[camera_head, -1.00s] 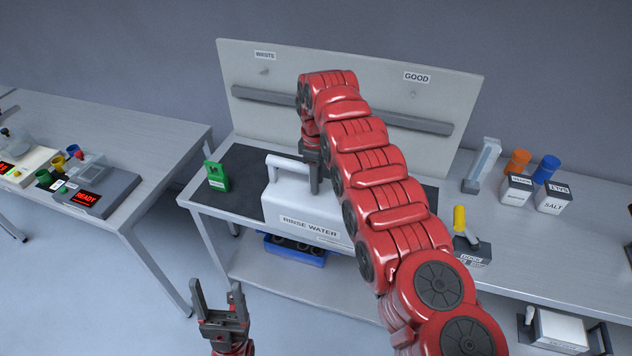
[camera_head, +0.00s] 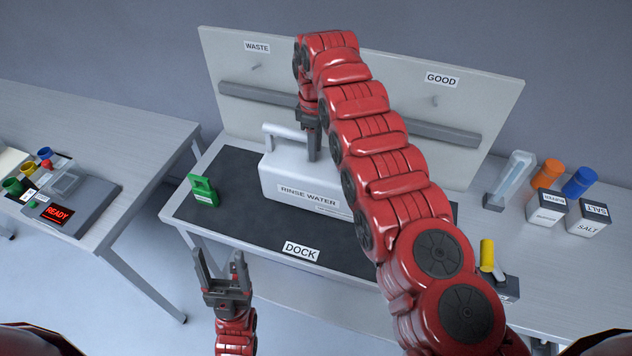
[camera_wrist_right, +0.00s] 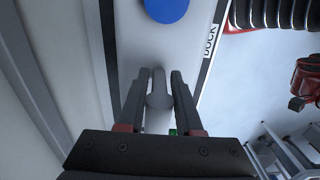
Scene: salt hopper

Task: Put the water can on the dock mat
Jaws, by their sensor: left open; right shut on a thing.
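The water can (camera_head: 290,188) is a pale grey jug labelled RINSE WATER. It stands upright over the dark dock mat (camera_head: 235,224), behind the white DOCK label; I cannot tell whether its base touches the mat. My right gripper (camera_head: 313,157) is shut on the can's top handle. In the right wrist view the handle (camera_wrist_right: 160,92) sits between the fingers, with the can's blue cap (camera_wrist_right: 167,8) beyond. My right arm hides the can's right end. My left gripper (camera_head: 221,268) is open and empty in front of the mat's front edge.
A green tag-like object (camera_head: 203,191) stands on the mat left of the can. A board (camera_head: 370,95) marked WASTE and GOOD rises behind. Salt boxes (camera_head: 588,220) and orange and blue cylinders stand right. A side table (camera_head: 110,135) with a READY device is left.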

